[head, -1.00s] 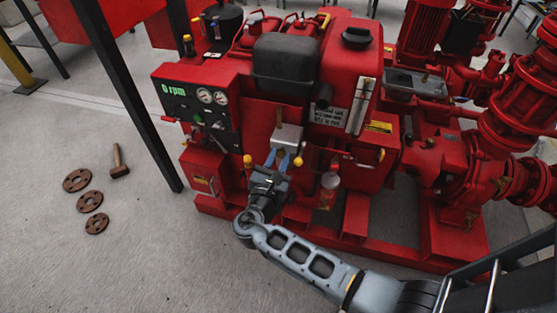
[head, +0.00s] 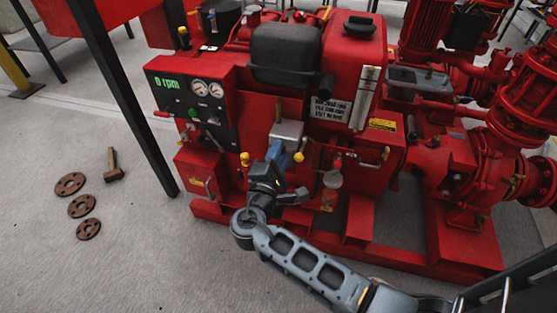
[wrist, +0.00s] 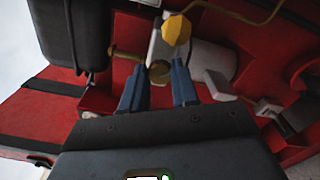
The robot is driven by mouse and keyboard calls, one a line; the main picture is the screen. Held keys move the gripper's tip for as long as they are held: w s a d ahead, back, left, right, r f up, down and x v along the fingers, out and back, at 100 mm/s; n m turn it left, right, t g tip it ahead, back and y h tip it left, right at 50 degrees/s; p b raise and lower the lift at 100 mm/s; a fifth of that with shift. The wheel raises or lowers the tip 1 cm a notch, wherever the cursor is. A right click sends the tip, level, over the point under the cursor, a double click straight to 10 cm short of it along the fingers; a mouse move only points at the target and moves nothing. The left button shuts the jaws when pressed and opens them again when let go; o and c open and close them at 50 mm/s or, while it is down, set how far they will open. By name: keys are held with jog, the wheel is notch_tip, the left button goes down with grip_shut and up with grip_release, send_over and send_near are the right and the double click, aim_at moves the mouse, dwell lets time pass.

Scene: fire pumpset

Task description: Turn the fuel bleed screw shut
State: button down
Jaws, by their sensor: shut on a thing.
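The fuel bleed screw is most likely the small round brass head (wrist: 159,72) between my fingertips in the wrist view. It sits by a pale grey block (wrist: 196,58), which shows on the front of the red engine as a grey housing (head: 287,133) in the head view. My gripper (head: 276,153) is at the lower front of this housing, its blue fingers seen nearly edge-on. In the wrist view my gripper (wrist: 158,68) has one finger on each side of the brass head and is shut on it. In the head view the fingers hide the screw.
A yellow knob (wrist: 177,30) is close beyond the fingertips. Yellow knobs stand left (head: 245,159) and right (head: 298,157) of my gripper. A clear bowl (head: 332,180) hangs to the right. The gauge panel (head: 195,103) is at left.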

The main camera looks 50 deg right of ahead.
jog(key=shift+f+m+b, duration=0.2)
jog(key=shift+m+b, duration=2.65)
jog(key=shift+m, duration=0.75)
jog(key=c, duration=1.1)
grip_release()
jog(key=shift+r, duration=0.1)
jog(key=shift+a, duration=0.1)
jog(key=p+v, duration=0.1)
jog(key=v, duration=0.6)
jog(key=shift+s+a, duration=0.15)
jog(key=shift+a, duration=0.15)
